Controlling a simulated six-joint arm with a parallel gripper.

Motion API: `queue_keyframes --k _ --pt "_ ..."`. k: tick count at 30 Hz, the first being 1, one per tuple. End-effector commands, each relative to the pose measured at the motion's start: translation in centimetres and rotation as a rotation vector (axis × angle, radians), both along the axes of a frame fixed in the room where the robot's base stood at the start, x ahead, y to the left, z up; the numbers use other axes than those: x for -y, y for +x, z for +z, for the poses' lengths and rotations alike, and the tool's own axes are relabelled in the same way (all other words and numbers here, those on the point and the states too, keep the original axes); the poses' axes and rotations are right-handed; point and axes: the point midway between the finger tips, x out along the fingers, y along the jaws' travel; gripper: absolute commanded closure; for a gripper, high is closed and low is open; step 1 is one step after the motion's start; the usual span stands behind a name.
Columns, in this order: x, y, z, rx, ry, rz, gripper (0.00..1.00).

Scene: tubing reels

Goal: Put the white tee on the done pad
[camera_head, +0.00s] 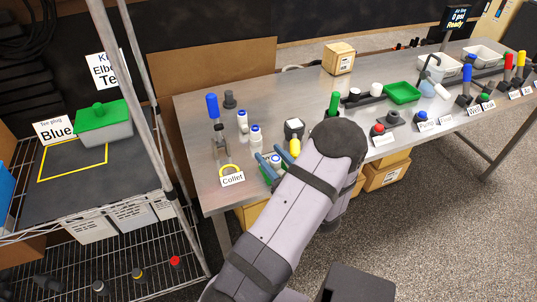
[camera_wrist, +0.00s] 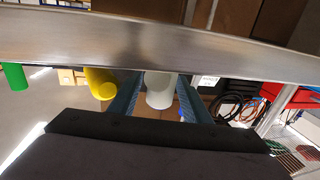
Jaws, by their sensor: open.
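My gripper (camera_head: 268,167) is open at the table's front edge, its blue fingers on either side of a small white piece with a blue top (camera_head: 275,160). In the wrist view the open fingers (camera_wrist: 158,100) flank a white cylinder (camera_wrist: 160,90), with a gap visible at the right finger. I cannot tell whether this piece is the white tee; no clear tee shape shows. Two similar white pieces with blue tops (camera_head: 242,121) (camera_head: 255,134) stand farther back. A yellow-outlined dark mat (camera_head: 72,165) on the left shelf may be the done pad; no label confirms it.
A grey box with a green lid (camera_head: 104,124) stands at the mat's back edge. A shelf post (camera_head: 150,100) rises between shelf and table.

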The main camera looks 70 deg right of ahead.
Motion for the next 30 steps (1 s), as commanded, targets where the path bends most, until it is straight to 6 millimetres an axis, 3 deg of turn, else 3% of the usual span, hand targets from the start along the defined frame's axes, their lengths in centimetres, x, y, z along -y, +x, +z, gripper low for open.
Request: queue_keyframes --k 7,22,30 --pt "-1.2 -1.8 -0.1 -0.001 -0.001 -0.001 0.56" --pt "-1.3 -1.9 0.0 -0.001 -0.001 0.001 0.56" --pt "-1.2 -1.4 2.4 -0.036 0.047 0.001 0.56"
